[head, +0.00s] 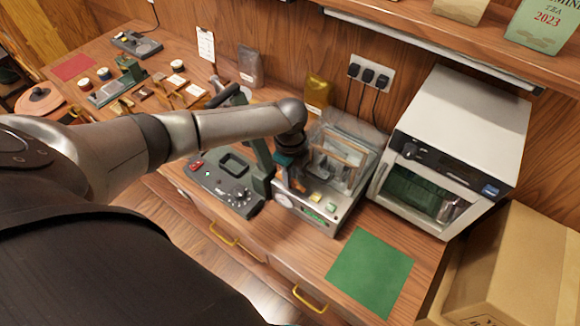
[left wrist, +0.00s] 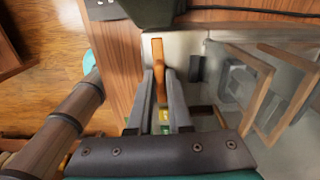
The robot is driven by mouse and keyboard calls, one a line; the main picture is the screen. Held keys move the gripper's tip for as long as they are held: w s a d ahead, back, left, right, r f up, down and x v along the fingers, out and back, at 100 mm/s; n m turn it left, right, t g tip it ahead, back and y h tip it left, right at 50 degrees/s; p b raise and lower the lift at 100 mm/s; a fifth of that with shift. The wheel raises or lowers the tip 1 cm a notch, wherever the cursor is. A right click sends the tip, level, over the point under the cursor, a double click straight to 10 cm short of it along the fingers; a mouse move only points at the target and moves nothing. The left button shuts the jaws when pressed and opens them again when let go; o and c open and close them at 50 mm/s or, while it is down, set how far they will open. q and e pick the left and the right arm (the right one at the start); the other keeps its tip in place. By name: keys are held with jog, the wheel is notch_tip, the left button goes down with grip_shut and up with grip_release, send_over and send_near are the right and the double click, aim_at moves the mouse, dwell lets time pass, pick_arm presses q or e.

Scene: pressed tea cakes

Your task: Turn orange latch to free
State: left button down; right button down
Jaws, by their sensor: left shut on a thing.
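The orange latch (left wrist: 158,52) stands out as an upright bar at the edge of a grey machine with a clear cover. In the left wrist view, the two dark fingers of my left gripper (left wrist: 160,78) lie on either side of the latch and are shut on it. In the head view, my left gripper (head: 294,172) reaches down at the left side of the clear-covered machine (head: 309,209). There the latch is mostly hidden behind the gripper. My right gripper is not in view.
A dark press (head: 225,187) with a knob stands close on the left of the machine. A white oven-like cabinet (head: 462,120) stands to the right. A green mat (head: 370,270) lies clear on the front right of the table. A cardboard box (head: 515,265) is beside the table.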

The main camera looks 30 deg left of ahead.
pick_arm(q)
jog(key=shift+d+m, duration=0.1)
jog(key=shift+m, duration=0.2)
jog(key=c, duration=0.9)
grip_release()
notch_tip(320, 180, up, 15)
jog(key=shift+r+b, duration=0.2)
jog(key=shift+b, duration=0.2)
